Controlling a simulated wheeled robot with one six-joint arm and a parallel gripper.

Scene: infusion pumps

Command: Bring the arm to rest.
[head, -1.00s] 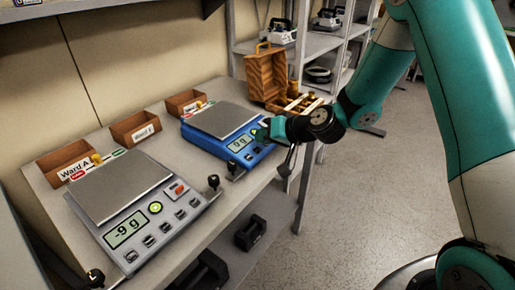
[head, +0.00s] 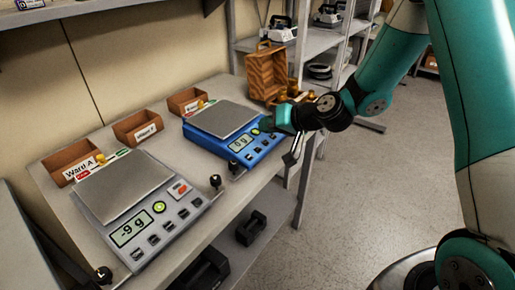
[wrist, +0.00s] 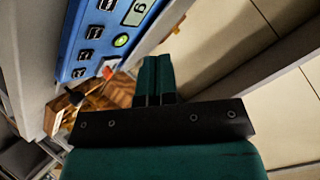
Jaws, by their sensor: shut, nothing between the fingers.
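My gripper (head: 268,124) is near the front right corner of the blue scale (head: 205,143) in the head view. I cannot tell whether it touches the scale. In the wrist view its two teal fingers (wrist: 156,66) are side by side and shut with nothing between them, and the blue scale's button panel (wrist: 100,32) is to their upper left. My teal and black arm reaches in from the right of the head view. The finger tips are partly hard to make out there.
A grey scale (head: 155,240) reading -9 g stands at the table's near end. Small wooden bins (head: 72,162) line the wall side. An open wooden case (head: 268,75) is behind the gripper. Shelves (head: 345,45) stand farther back. The floor (head: 350,210) right of the table is clear.

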